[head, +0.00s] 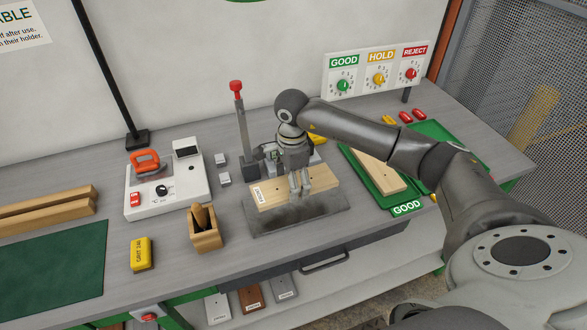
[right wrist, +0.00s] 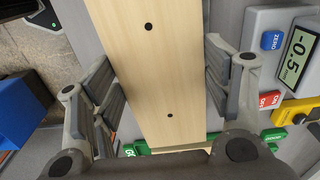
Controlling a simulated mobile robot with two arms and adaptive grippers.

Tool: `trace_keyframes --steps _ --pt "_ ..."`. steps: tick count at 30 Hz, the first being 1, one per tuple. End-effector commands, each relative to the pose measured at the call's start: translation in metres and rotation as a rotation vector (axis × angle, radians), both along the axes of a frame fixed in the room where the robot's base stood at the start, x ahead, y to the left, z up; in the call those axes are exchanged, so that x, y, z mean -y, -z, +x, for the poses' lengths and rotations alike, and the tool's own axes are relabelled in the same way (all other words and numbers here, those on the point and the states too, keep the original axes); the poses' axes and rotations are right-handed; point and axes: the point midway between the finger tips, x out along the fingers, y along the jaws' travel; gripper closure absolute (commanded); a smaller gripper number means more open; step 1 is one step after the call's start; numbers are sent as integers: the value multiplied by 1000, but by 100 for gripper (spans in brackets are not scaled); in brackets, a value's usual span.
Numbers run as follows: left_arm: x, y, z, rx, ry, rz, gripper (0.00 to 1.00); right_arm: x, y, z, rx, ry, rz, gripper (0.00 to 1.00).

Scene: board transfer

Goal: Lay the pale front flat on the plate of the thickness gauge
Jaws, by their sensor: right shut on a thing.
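The pale front (head: 270,192), a light wooden board with a small label near its left end, lies about level in the head view. My right gripper (head: 300,185) is shut on it from above, across its width. In the right wrist view the pale front (right wrist: 150,70) runs between the two fingers (right wrist: 165,85) and shows two dark holes. The thickness gauge, partly hidden behind my arm, shows its display (right wrist: 298,55) reading -0.5 in the wrist view. A dark slab (head: 300,222) lies in front of the board; I cannot tell whether they touch. My left gripper is out of view.
A green tray (head: 412,208) marked GOOD holds another pale board (head: 378,170) at right. A red-knobbed post (head: 238,110) stands behind the board. At left are a white device (head: 185,200), a wooden holder (head: 207,240) and a yellow block (head: 141,255).

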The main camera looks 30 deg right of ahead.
Motion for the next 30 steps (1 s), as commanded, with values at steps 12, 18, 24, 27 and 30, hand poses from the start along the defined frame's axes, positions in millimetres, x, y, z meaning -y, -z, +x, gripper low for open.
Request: trace_keyframes --steps 12,18,24,27,30 --pt "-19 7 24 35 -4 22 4 6 22 2 -4 60 -2 58" --pt "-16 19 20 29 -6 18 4 6 44 2 -4 58 -2 58" --pt "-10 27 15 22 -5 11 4 6 60 2 -3 57 -2 58" --pt "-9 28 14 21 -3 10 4 6 63 2 -3 57 -2 58" --pt "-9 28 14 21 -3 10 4 6 63 2 -2 57 -3 58"
